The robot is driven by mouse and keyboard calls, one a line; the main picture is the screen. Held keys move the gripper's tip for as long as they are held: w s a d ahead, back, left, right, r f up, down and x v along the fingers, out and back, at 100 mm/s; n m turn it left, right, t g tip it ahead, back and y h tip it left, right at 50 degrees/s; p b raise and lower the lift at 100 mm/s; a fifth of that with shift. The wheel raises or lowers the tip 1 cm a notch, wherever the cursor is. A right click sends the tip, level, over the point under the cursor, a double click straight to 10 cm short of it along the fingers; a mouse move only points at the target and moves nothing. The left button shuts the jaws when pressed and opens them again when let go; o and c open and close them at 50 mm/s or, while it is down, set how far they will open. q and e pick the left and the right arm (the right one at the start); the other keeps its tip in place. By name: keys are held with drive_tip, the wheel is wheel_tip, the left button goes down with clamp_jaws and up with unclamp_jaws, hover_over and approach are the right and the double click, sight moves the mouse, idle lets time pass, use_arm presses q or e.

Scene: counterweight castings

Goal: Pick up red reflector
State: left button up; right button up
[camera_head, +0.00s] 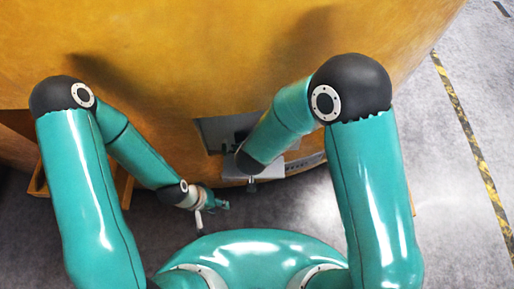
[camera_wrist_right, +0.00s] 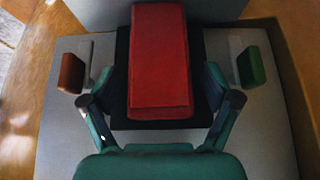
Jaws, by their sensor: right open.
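The red reflector (camera_wrist_right: 159,60) is a long red block lying on a black pad (camera_wrist_right: 160,124) in the right wrist view. My right gripper (camera_wrist_right: 160,85) is open, with one finger on each side of the block. I cannot tell whether the fingers touch it. In the head view the red reflector and the right gripper's fingers are hidden at the recess (camera_head: 219,133) in the large yellow-orange body.
In the right wrist view a brown-orange block (camera_wrist_right: 72,73) stands left of the red one and a green block (camera_wrist_right: 251,67) right, both on a grey surface (camera_wrist_right: 60,140). The curved yellow-orange casting (camera_head: 200,50) surrounds the recess. Grey floor (camera_head: 455,200) is clear at right.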

drive_tip(key=c, duration=1.3)
drive_tip(key=shift+c, duration=0.5)
drive_tip(key=shift+r, duration=0.2)
